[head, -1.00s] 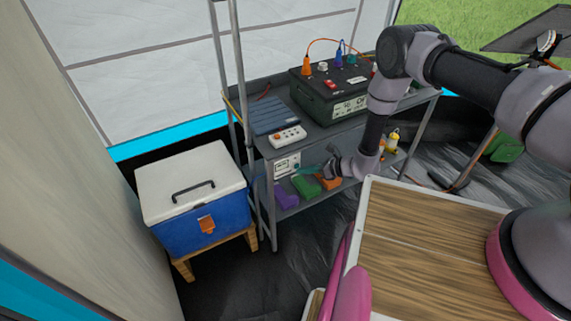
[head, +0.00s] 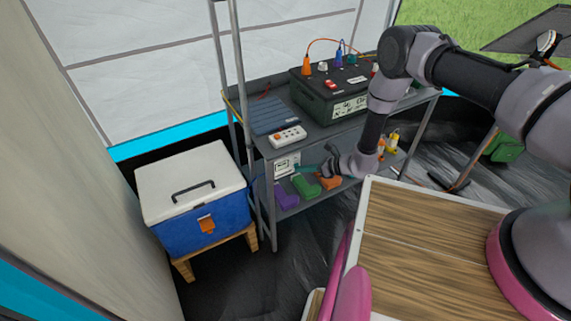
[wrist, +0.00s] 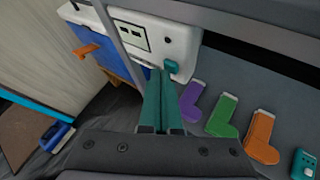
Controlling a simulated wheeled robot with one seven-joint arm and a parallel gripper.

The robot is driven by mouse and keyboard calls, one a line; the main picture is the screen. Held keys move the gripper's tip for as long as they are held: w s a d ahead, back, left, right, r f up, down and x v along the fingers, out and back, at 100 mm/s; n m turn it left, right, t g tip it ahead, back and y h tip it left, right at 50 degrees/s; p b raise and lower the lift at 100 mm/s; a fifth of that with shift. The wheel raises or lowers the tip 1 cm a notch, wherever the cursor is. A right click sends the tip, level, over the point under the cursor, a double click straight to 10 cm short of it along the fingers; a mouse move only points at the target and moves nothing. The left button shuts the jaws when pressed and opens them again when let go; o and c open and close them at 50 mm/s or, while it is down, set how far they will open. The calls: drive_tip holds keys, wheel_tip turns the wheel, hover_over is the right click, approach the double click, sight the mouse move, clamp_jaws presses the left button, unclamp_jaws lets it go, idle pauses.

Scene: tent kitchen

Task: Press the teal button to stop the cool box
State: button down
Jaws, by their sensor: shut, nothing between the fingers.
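The white control box (head: 284,166) sits on the lower shelf of the metal rack. In the wrist view the control box (wrist: 140,38) shows a small display, dark round knobs and a teal button (wrist: 172,66) at its lower right. My gripper (wrist: 161,72) is shut and empty, its teal fingers pointing at the control box. The fingertips are close beside the teal button; I cannot tell whether they touch it. In the head view my gripper (head: 299,167) reaches in from the right. The blue cool box (head: 203,222) with its white lid stands left of the rack.
Purple (wrist: 192,102), green (wrist: 222,115) and orange (wrist: 260,136) pieces lie on the shelf right of my fingers. A teal device (wrist: 303,164) lies farther right. A rack post (wrist: 118,42) stands on the left. The upper shelf, with a dark power unit (head: 335,102), is overhead.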

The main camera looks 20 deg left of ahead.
drive_tip(key=shift+s+d, duration=0.3)
drive_tip(key=shift+d, duration=0.1)
drive_tip(key=s+d, duration=0.4)
drive_tip(key=shift+d, duration=0.2)
idle(0.4)
